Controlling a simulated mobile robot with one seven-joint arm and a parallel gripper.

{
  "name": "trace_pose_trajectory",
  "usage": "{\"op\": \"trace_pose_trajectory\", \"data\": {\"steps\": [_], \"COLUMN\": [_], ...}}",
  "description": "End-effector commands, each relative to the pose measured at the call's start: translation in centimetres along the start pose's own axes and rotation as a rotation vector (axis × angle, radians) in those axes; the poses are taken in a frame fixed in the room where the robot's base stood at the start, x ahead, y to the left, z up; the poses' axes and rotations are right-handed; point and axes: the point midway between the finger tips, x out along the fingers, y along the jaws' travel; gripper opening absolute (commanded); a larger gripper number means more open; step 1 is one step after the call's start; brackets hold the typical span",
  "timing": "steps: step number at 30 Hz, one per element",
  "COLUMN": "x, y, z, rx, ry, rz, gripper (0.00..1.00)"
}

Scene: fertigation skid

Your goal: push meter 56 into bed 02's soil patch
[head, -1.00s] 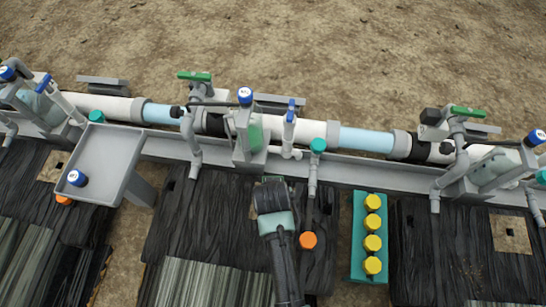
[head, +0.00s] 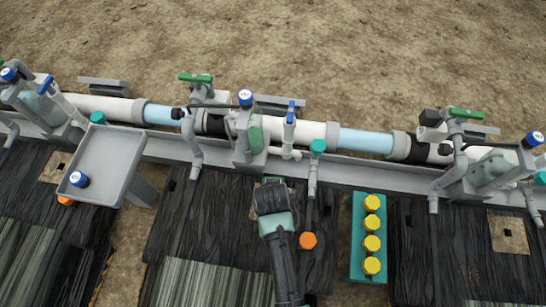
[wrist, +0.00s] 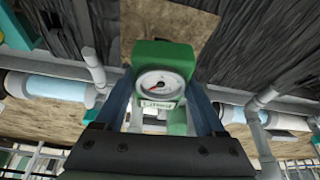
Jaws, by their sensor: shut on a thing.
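A green meter (wrist: 165,57) with a round white dial and red needle is between the fingers of my gripper (wrist: 160,98), which is shut on it. Its label is too small to read. A brown soil patch (wrist: 168,20) shows beyond the meter in the wrist view, in black bed cover. I cannot tell whether the meter touches it. In the head view, my gripper (head: 270,190) is over the middle bed (head: 215,220), and my arm hides most of that bed's patch. No bed number is legible.
A teal rack (head: 356,240) with several yellow caps stands right of the middle bed. An orange cap (head: 307,240) lies close to my arm's right. Pipes and valves run behind. A grey tray (head: 105,160) with a blue-capped item stands left.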

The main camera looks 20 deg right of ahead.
Motion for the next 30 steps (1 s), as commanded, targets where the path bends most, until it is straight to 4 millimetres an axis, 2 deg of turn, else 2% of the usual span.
{"op": "trace_pose_trajectory", "data": {"steps": [30], "x": [2.8], "y": [0.0], "z": [1.1], "rx": [0.0], "ry": [0.002], "rz": [0.0], "gripper": [0.11]}}
